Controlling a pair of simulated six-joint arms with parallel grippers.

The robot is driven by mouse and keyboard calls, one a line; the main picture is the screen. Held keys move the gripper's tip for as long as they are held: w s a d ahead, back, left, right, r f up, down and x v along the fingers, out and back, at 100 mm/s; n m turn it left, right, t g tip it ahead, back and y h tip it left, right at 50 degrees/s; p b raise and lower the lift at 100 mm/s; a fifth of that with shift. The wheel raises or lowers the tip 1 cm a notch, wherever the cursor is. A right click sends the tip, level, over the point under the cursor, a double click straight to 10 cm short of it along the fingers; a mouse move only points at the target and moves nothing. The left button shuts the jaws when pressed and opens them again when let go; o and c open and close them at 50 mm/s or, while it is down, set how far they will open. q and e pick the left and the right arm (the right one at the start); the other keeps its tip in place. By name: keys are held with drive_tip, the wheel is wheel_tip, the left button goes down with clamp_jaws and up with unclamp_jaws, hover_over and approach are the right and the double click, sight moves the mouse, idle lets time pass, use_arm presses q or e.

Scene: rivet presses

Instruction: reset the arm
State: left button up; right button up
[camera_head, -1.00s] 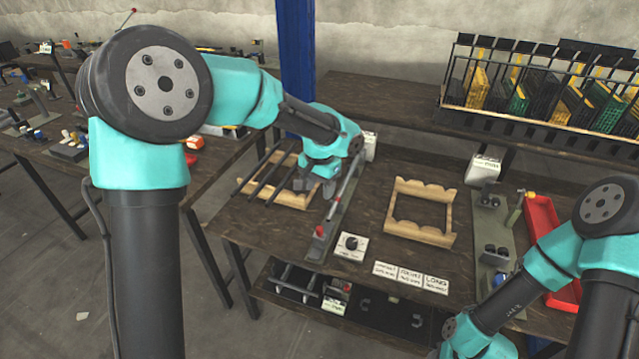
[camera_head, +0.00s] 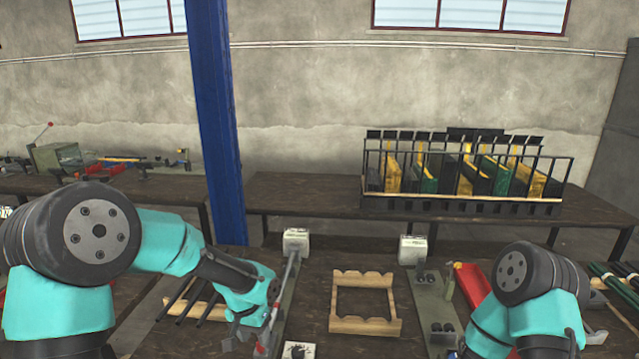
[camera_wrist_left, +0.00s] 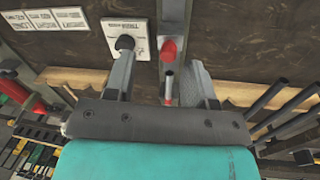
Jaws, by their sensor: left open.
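My left arm comes in from the left and its gripper (camera_head: 247,338) hangs over the rivet press at the left of the bench. In the left wrist view the gripper (camera_wrist_left: 163,78) is open. The red-knobbed press lever (camera_wrist_left: 168,50) shows between its two fingers there; I cannot tell whether they touch it. The lever also shows in the head view (camera_head: 291,272). My right arm is folded at the lower right, and its gripper is out of frame.
A wooden cradle (camera_head: 335,326) stands mid-bench. Dark rods (camera_head: 185,306) lie left of my left gripper. A second press (camera_head: 432,305) and a red tray (camera_head: 470,285) are at the right. A rack of panels (camera_head: 460,205) stands on the back table.

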use_arm(q)
drive_tip(key=s+a+f+n+h, duration=0.1)
drive_tip(key=s+a+f+n, duration=0.1)
drive_tip(key=s+f, duration=0.8)
drive_tip(key=s+a+f+n+t+h, duration=0.1)
drive_tip(key=s+a+f+n, duration=0.2)
drive_tip(key=s+f, duration=0.7)
wheel_tip(320, 180, down, 4)
drive_tip(key=shift+s+r, duration=0.15)
